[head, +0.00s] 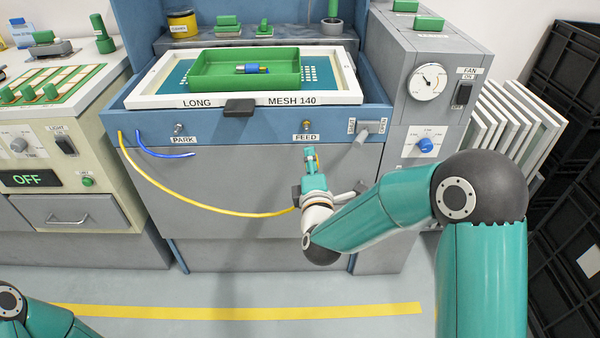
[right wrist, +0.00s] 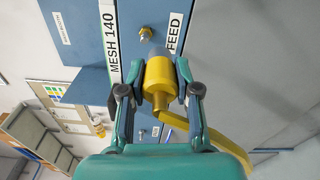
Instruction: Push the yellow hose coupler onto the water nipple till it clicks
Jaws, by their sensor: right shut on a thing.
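The yellow hose coupler (right wrist: 159,78) is held between the fingers of my right gripper (right wrist: 152,88), its grey end facing the panel. In the head view my right gripper (head: 311,162) is in front of the sink cabinet, below the FEED label, and mostly hides the coupler. The brass water nipple (head: 306,125) sticks out of the blue panel just above that label; it also shows in the right wrist view (right wrist: 146,32). The coupler is apart from the nipple, with a short gap. The yellow hose (head: 205,203) sags from the panel's left side toward my right gripper. My left gripper is out of view.
A second nipple (head: 179,128) sits above the PARK label. A grey lever (head: 364,130) juts out right of FEED. A short blue hose (head: 165,154) hangs at left. A framed screen (head: 150,101) with a green tray (head: 205,83) lies on top.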

